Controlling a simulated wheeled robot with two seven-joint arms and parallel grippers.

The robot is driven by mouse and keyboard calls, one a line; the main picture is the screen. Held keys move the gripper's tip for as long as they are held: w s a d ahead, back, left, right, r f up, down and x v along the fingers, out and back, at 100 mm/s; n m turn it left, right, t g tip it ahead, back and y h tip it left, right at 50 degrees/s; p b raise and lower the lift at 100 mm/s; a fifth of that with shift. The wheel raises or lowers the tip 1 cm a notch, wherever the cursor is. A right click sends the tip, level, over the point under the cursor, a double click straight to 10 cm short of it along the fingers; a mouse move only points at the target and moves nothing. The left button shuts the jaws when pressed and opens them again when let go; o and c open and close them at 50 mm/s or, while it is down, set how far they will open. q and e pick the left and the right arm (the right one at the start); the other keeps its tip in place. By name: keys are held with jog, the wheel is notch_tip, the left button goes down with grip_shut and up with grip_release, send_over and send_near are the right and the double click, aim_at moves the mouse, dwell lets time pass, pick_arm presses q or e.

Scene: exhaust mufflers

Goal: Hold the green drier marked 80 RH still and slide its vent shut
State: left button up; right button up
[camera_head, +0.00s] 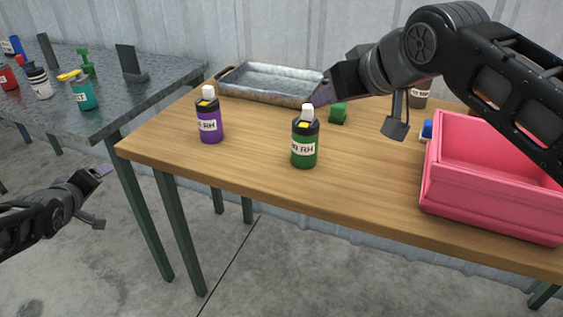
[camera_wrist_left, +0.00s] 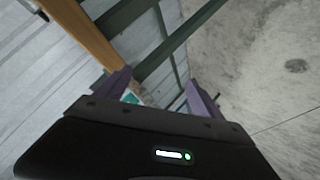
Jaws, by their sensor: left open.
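The green drier (camera_head: 304,145) stands upright on the wooden table, with a black top, a white cap and a yellow patch. Its label ends in RH; the first digit is unclear. A purple drier (camera_head: 209,122) of the same shape, also marked RH, stands to its left. My right gripper (camera_head: 320,93) is just above and behind the green drier's cap, seen edge-on; I cannot tell contact or whether its jaws are apart. My left gripper (camera_head: 102,171) is low, off the table's left end. In the left wrist view it is open (camera_wrist_left: 158,84), with nothing held.
A pink bin (camera_head: 485,205) stands at the table's right. A metal tray (camera_head: 270,82) and a small green object (camera_head: 338,113) lie behind the driers. A grey table (camera_head: 140,73) at left bears several bottles, including a teal one (camera_head: 84,94). The wooden table's front left is clear.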

aim_at(305, 143)
pick_arm(q)
notch_tip(305, 143, up, 11)
jog(key=w+d+t, duration=0.2)
jog(key=t, duration=0.1)
jog(key=w+d+m+h, duration=0.1)
jog(key=d+m+h, duration=0.1)
jog(key=d, duration=0.7)
jog(key=w+d+m+t+h, duration=0.1)
jog(key=w+d+m+h, duration=0.1)
jog(key=d, duration=0.7)
jog(key=w+d+m+t+h, duration=0.1)
jog(key=d+m+h, duration=0.2)
jog(key=d, duration=0.6)
jog(key=shift+w+d+r+m, duration=0.1)
jog(key=shift+w+r+m, duration=0.05)
jog(key=shift+m, duration=1.15)
jog(key=s+d+f+m+h, duration=0.1)
jog(key=d+m, duration=0.1)
jog(key=d, duration=0.3)
jog(key=s+d+f+m+h, duration=0.1)
jog(key=s+d+m, duration=0.1)
jog(key=d, duration=0.4)
jog(key=s+d+f+m+h, duration=0.1)
jog(key=s+d+m+h, duration=0.1)
jog(key=d, duration=0.3)
jog(key=shift+s+d+m, duration=0.2)
jog(key=shift+d+m, duration=0.05)
jog(key=shift+m, duration=0.05)
jog(key=shift+w, duration=0.15)
